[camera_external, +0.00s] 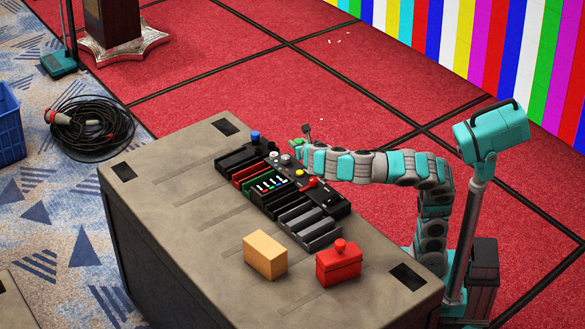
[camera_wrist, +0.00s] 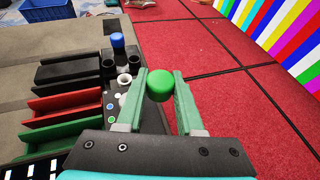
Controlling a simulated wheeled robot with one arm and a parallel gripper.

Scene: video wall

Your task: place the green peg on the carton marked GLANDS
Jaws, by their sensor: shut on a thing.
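My gripper (camera_wrist: 166,92) is shut on the green peg (camera_wrist: 160,84), whose round green head shows between the two green fingers in the wrist view. Its lower part is hidden. In the external view my gripper (camera_external: 301,148) is over the far edge of the table, beside the black rack, and the peg is too small there to make out clearly. A plain tan box (camera_external: 265,255) stands near the table's front edge, well away from my gripper. I see no GLANDS lettering on it, so I cannot tell whether it is the carton.
A red box with a knob (camera_external: 338,264) stands right of the tan box. A long black rack (camera_external: 322,232) with slots, sliders and knobs lies between these boxes and my gripper. A blue peg (camera_external: 255,137) stands at its far left end. The table's left part is clear.

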